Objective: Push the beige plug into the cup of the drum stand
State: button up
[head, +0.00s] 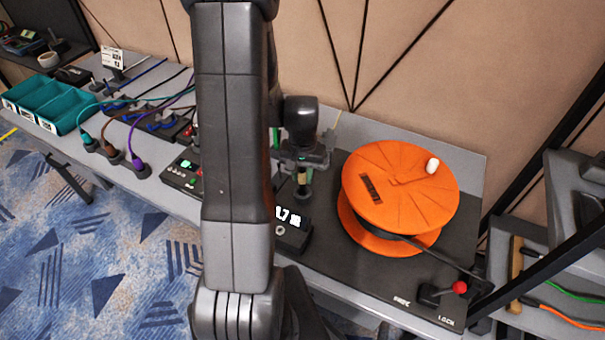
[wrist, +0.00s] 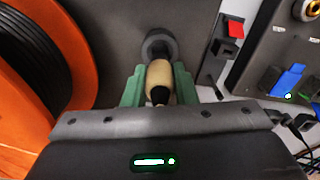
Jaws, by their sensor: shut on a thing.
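The beige plug (wrist: 160,73) with a dark end is held between the green fingers of my gripper (wrist: 159,80) in the wrist view. Beyond it is the round dark grey cup (wrist: 157,44) on the drum stand. The plug's far end overlaps the cup's rim, and I cannot tell how deep it sits. In the head view my gripper (head: 302,164) points down over the cup (head: 301,192), with a small beige part of the plug (head: 301,176) between them. The drum stand's dark base plate (head: 358,278) carries the orange drum (head: 412,175).
A black box with a lit display (head: 292,232) stands just in front of the cup. The orange drum is close on the right. A red-knobbed lever (head: 459,287) sits at the base's front right. A control panel (head: 181,175) and teal bins (head: 55,103) are to the left.

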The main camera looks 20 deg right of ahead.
aim_at(302, 188)
jog(key=shift+f, duration=0.25)
dwell(0.4)
jog(key=shift+f+b, duration=0.45)
jog(key=shift+b, duration=0.2)
jog(key=shift+f, duration=0.15)
jog(key=shift+f+b, duration=0.35)
jog(key=shift+b, duration=0.15)
jog(key=shift+f, duration=0.1)
dwell(0.4)
jog(key=shift+f+b, duration=0.5)
jog(key=shift+b, duration=0.05)
jog(key=shift+f, duration=0.15)
jog(key=shift+f+b, duration=0.3)
jog(key=shift+b, duration=0.15)
dwell(0.4)
